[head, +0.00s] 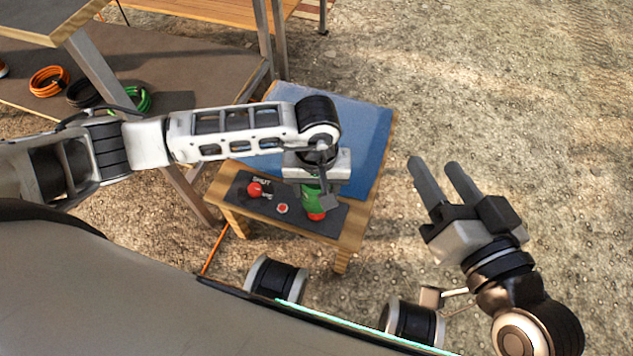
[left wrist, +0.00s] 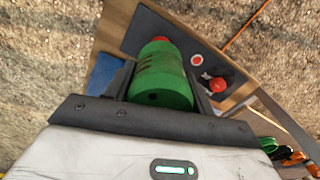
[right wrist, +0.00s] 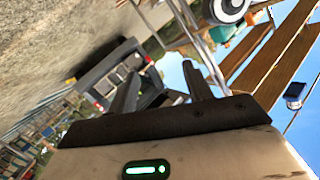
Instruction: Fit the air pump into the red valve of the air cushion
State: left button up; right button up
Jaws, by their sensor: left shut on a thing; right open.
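The green air pump (head: 312,202) is between the fingers of my left gripper (head: 315,192), which is shut on it above the small table. In the left wrist view the pump (left wrist: 162,82) shows its round green end towards the camera. A red part shows at its far end, over the dark panel; I cannot tell whether it belongs to the pump or to a valve. A red ring with a white rim (left wrist: 197,60) lies on the panel beside the pump. The blue air cushion (head: 362,128) covers the table's far part. My right gripper (head: 432,165) is open and empty, right of the table.
The dark panel (head: 240,190) bears a red ball knob (head: 255,190) and the word SHUT. Orange (head: 48,80), black and green (head: 143,98) coils lie on a shelf at the left. Bare gravel lies right of the table.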

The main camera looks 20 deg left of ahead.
pick_arm(q)
notch_tip(320, 180, down, 3)
jog(key=shift+f+b, duration=0.2)
jog(key=shift+b, duration=0.85)
jog(key=shift+f, duration=0.3)
jog(key=shift+f+b, duration=0.55)
jog(key=shift+b, duration=0.05)
jog(key=shift+f, duration=0.2)
pick_arm(e)
jog(key=shift+w+d+r+n+t+y, duration=0.1)
jog(key=shift+w+r+n+t+y, duration=0.15)
jog(key=shift+r+t, duration=0.35)
jog(key=shift+w+a+r+n+t+y, duration=0.15)
jog(key=shift+w+r+t, duration=0.25)
jog(key=shift+r, duration=0.4)
jog(key=shift+w+d+r+n+t+y, duration=0.2)
jog(key=shift+w+r+t+y, duration=0.1)
jog(key=shift+r+t, duration=0.3)
jog(key=shift+r, duration=0.1)
pick_arm(q)
jog(key=o, duration=1.3)
jog(key=shift+c, duration=0.2)
